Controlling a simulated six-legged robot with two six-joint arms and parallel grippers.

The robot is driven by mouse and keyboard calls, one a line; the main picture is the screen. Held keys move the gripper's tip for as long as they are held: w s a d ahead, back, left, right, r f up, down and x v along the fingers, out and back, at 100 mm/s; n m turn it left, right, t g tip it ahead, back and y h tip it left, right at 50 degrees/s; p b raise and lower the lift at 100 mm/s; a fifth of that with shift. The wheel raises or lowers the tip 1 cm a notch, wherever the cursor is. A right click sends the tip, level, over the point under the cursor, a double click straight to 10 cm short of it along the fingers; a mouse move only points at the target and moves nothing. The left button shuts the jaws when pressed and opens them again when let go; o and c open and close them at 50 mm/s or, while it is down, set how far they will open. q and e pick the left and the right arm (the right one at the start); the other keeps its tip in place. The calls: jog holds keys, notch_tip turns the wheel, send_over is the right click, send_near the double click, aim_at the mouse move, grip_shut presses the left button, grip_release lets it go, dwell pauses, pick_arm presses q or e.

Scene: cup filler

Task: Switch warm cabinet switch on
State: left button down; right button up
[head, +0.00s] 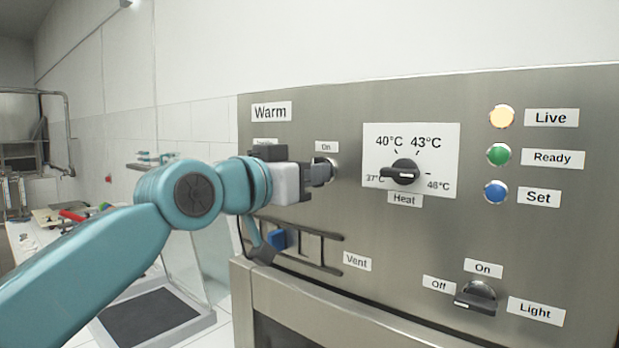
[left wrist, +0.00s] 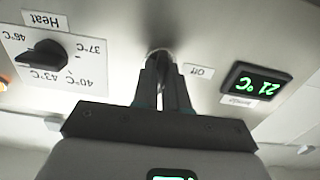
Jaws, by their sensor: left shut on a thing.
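The steel warm cabinet panel (head: 300,115) carries the label "Warm". Its switch (head: 334,166) sits under an "On" label (head: 326,147), mostly hidden by my left gripper (head: 324,173). In the left wrist view the two fingers (left wrist: 165,80) are close together on the switch (left wrist: 160,53), with an "Off" label (left wrist: 198,70) beside it. My left gripper is shut on the switch. Which way the switch is turned is hidden. My right gripper is in neither view.
Right of the switch is the heat knob (head: 402,172). Live (head: 502,117), Ready (head: 498,155) and Set (head: 496,192) lamps are further right. The light knob (head: 477,297) is low right. A vent slider (head: 277,240) lies below my wrist. A display (left wrist: 256,84) reads 21 °C.

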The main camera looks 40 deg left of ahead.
pick_arm(q)
jog(key=shift+r, duration=0.15)
dwell(0.4)
jog(key=c, duration=1.4)
grip_release()
jog(key=shift+o, duration=1.2)
jog(key=shift+w, duration=0.1)
jog(key=s+a+b, duration=0.1)
jog(key=s+b, duration=0.1)
jog(key=s, duration=1.4)
jog(key=shift+s, duration=0.15)
jog(key=shift+a, duration=0.1)
